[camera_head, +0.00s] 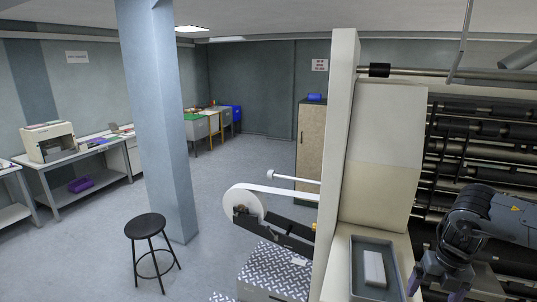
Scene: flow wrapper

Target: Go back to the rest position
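My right arm comes in from the right edge. Its gripper (424,276) points down, just right of a grey tray (357,254) on the machine's cream ledge. The fingers are small and dark, so I cannot tell whether they are open or shut. A white block (374,268) lies in the tray, apart from the gripper. My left gripper is not in view.
The flow wrapper's cream panel (384,135) and dark rollers (480,130) fill the right side, close behind my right arm. A white film reel (244,206) juts out left of it. A black stool (146,226) and a blue-grey pillar (160,120) stand on the floor at left.

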